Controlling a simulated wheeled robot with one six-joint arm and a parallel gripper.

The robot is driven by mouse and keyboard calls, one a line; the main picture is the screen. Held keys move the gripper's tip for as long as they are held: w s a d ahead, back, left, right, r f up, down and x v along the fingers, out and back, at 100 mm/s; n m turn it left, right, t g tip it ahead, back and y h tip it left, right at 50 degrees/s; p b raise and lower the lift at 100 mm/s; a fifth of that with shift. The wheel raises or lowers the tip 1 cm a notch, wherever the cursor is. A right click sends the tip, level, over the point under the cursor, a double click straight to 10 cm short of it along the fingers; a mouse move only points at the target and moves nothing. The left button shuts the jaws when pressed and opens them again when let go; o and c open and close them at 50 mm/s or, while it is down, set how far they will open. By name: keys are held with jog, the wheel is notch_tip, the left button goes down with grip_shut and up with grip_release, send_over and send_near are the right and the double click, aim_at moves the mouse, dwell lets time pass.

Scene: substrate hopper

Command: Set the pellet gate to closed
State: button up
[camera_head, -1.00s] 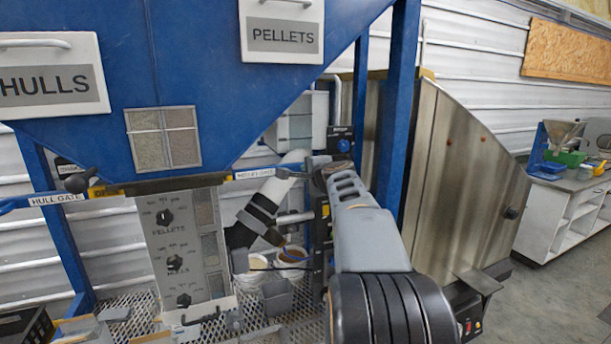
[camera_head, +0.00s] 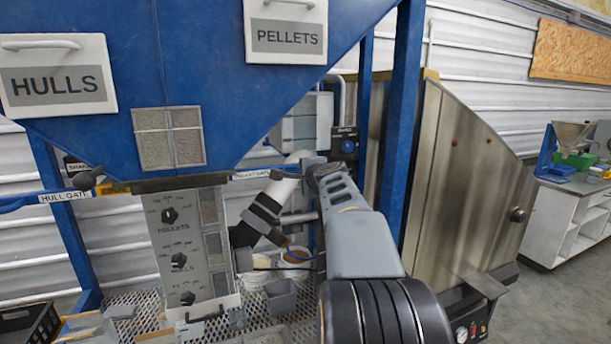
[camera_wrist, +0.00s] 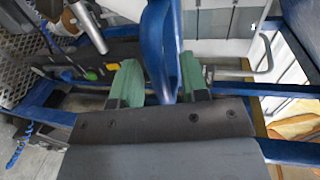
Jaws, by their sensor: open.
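The pellet gate is a blue bar with a small white label (camera_head: 253,173), low on the right of the blue hopper in the head view. A dark rounded knob (camera_head: 281,174) shows at its right end, close to the end of my arm. In the wrist view my gripper (camera_wrist: 160,64) is open, with two green fingers apart. A blue bar (camera_wrist: 159,40) runs between the fingers. I cannot tell whether the fingers touch it. My wrist hides the fingertips in the head view.
The hull gate bar (camera_head: 64,196) with its dark knob is at left. A grey control panel (camera_head: 187,245) hangs below the hopper. A blue post (camera_head: 402,120) and metal housing (camera_head: 470,190) stand right of my arm. White buckets (camera_head: 294,264) sit below.

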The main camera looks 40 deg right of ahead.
jog(key=b+v, duration=0.2)
jog(key=v, duration=1.2)
jog(key=shift+b, duration=0.4)
jog(key=shift+w, duration=0.1)
jog(key=s+a+f+n+g+y, duration=0.15)
jog(key=a+f+n+g, duration=0.3)
jog(key=f, duration=0.55)
jog(key=s+a+f+n+g+y, duration=0.1)
jog(key=a+f+n+g+y, duration=0.2)
jog(key=f+n, duration=0.5)
jog(key=s+a+f+n+g, duration=0.1)
jog(key=s+a+f+n, duration=0.2)
jog(key=a+f, duration=0.3)
jog(key=s+a+f+n+g, duration=0.2)
jog(key=a+f+n, duration=0.4)
jog(key=a, duration=0.5)
jog(key=shift+s, duration=0.9)
